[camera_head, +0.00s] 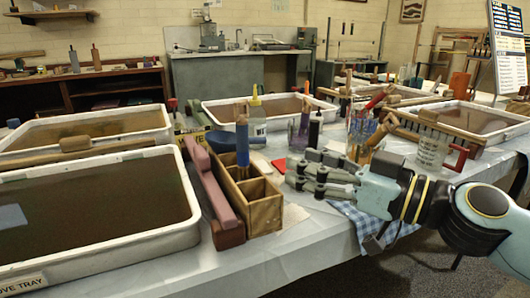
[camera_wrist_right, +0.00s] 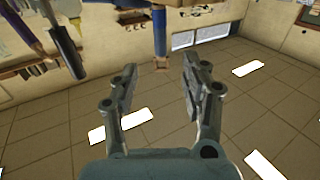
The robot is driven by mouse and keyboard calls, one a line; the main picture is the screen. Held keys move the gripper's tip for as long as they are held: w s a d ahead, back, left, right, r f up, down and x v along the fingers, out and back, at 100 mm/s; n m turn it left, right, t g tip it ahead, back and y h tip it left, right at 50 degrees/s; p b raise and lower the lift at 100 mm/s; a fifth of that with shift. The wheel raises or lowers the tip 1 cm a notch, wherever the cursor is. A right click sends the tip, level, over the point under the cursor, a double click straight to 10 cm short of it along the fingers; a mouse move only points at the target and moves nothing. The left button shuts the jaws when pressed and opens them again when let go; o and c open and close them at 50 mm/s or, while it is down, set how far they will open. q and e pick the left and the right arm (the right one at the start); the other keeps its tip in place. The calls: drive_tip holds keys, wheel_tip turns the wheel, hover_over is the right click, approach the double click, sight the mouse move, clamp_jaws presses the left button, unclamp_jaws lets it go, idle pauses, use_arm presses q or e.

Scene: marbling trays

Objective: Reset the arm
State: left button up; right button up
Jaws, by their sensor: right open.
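My right gripper (camera_head: 293,172) reaches in from the right in the head view, above the white-covered table. Its fingers point left toward a wooden divided box (camera_head: 262,214) and stop short of it. In the right wrist view the right gripper (camera_wrist_right: 158,82) has its two fingers spread apart, with nothing held between them. A blue-handled tool (camera_head: 242,142) stands upright in the wooden box. It also shows beyond the fingertips in the right wrist view (camera_wrist_right: 160,32), where the room appears upside down. My left gripper is not in view.
A marbling tray (camera_head: 105,258) with a dark bath lies at left, beside a reddish wooden block (camera_head: 212,190). A jar of brushes (camera_head: 361,128) and a clear red-handled jug (camera_head: 433,152) stand behind my right arm. A checked cloth (camera_head: 352,213) lies below it.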

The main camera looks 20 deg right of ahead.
drive_tip(key=s+a+f+n+g, duration=0.2)
drive_tip(key=s+a+f+g, duration=0.5)
drive_tip(key=s+f, duration=0.3)
drive_tip(key=s+d+f+m+g+h, duration=0.65)
drive_tip(key=s+d+f+h, duration=0.35)
drive_tip(key=s, duration=0.3)
drive_tip(key=s+d+f+m+p, duration=0.1)
drive_tip(key=s+d+f, duration=0.1)
drive_tip(key=f, duration=0.9)
drive_tip(key=s+d+f+p, duration=0.1)
drive_tip(key=d+f, duration=0.1)
drive_tip(key=f, duration=0.9)
drive_tip(key=s+f+g+p, duration=0.1)
drive_tip(key=s+f, duration=0.5)
drive_tip(key=s, duration=0.3)
drive_tip(key=s+f+g+p, duration=0.1)
drive_tip(key=s+f, duration=0.5)
drive_tip(key=s, duration=0.3)
drive_tip(key=shift+d+f, duration=0.15)
drive_tip(key=shift+d, duration=0.15)
